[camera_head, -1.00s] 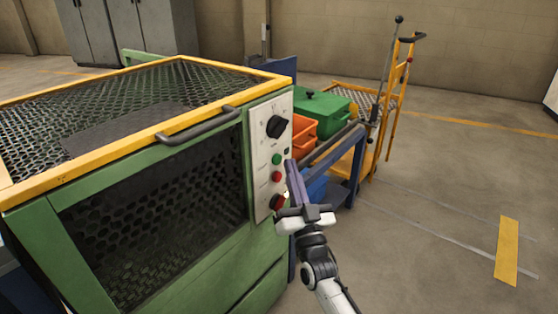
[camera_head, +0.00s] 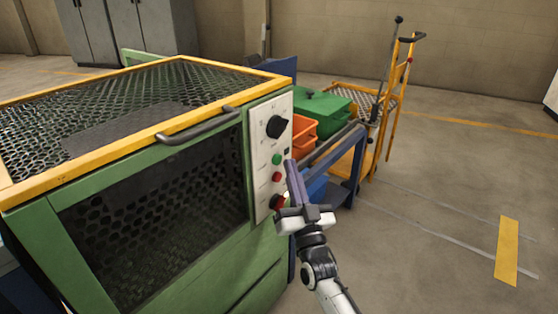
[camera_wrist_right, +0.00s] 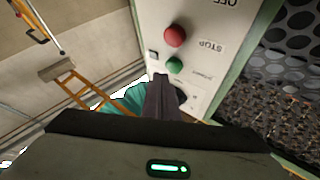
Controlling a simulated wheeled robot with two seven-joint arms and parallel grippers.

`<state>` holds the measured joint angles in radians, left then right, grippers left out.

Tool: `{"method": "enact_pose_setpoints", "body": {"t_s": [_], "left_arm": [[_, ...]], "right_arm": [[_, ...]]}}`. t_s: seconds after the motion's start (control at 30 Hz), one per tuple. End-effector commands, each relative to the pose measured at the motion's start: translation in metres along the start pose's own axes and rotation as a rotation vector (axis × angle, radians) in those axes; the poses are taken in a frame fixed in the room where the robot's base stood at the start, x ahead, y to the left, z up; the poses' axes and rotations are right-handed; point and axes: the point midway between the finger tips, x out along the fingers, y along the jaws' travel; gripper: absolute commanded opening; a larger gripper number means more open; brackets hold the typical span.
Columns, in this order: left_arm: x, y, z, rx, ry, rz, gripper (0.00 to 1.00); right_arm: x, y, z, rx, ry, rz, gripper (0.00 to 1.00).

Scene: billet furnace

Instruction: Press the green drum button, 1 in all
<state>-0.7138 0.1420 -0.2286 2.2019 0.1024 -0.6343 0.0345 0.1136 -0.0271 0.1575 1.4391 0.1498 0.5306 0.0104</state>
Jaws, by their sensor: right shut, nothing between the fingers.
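The green button (camera_head: 276,159) is on the pale control panel (camera_head: 263,180) at the front right of the green machine. It also shows in the wrist view (camera_wrist_right: 174,65), beside the tips of my right gripper (camera_wrist_right: 160,77). In the head view my right gripper (camera_head: 291,163) is shut and empty, with its fingers pointing up just right of the button. I cannot tell whether the tips touch the panel. My left gripper is not in view.
A black knob (camera_head: 277,127) is above the green button, and a larger red knob (camera_head: 277,202) is low on the panel near my gripper. A blue cart with orange bins (camera_head: 304,133) and a green box (camera_head: 322,113) stands close behind. Floor at right is clear.

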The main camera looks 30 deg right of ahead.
Motion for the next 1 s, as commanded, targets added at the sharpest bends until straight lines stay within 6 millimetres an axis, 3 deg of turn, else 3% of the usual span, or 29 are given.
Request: {"method": "enact_pose_setpoints", "body": {"t_s": [1.0], "left_arm": [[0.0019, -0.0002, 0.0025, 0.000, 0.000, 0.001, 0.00]], "right_arm": [[0.0066, -0.0049, 0.0051, 0.000, 0.000, 0.000, 0.00]]}}
